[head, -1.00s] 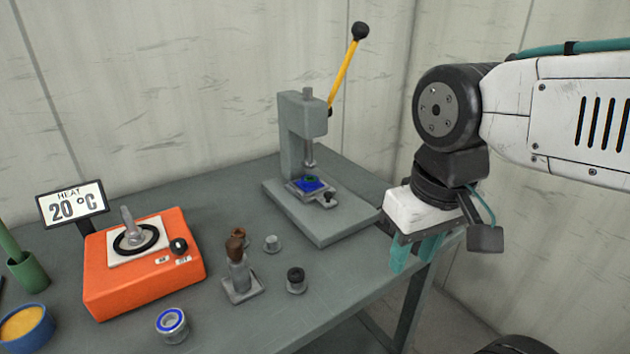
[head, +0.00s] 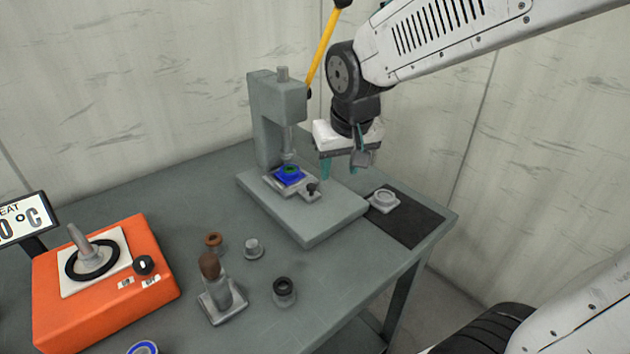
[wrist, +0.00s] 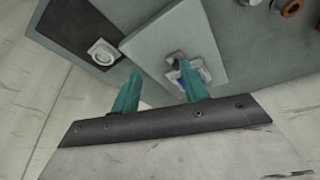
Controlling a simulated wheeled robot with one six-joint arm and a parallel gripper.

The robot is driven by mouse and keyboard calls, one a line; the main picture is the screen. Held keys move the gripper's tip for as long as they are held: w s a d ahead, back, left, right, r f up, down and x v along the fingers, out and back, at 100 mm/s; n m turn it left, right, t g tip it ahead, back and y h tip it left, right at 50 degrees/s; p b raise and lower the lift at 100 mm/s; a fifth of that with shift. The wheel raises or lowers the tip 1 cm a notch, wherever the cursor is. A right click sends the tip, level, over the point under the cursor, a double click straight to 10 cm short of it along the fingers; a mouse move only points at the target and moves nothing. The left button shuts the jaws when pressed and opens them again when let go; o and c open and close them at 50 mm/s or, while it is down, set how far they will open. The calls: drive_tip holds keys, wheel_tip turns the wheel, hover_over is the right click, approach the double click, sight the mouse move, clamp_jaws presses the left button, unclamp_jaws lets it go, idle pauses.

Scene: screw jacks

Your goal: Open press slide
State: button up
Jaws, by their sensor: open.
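The grey arbor press (head: 273,115) stands at the back of the table, with a yellow lever (head: 322,48) raised on its right side. Its slide (head: 313,195), a small grey plate with a dark knob, lies on the press base under the ram. My gripper (head: 340,168) is open and empty, with teal fingers pointing down. It hangs above the right part of the press base, right of the slide, apart from it.
A dark mat (head: 413,222) with a pale ring-shaped part (head: 384,200) lies right of the press. An orange heater (head: 105,290) is at the left. A brown-topped post (head: 215,285) and several small parts stand in front of the press.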

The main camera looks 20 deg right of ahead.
approach(312, 186)
drive_tip(key=shift+t, duration=0.5)
drive_tip(key=x, duration=0.8)
drive_tip(key=shift+s+f, duration=0.15)
drive_tip(key=shift+s, duration=0.2)
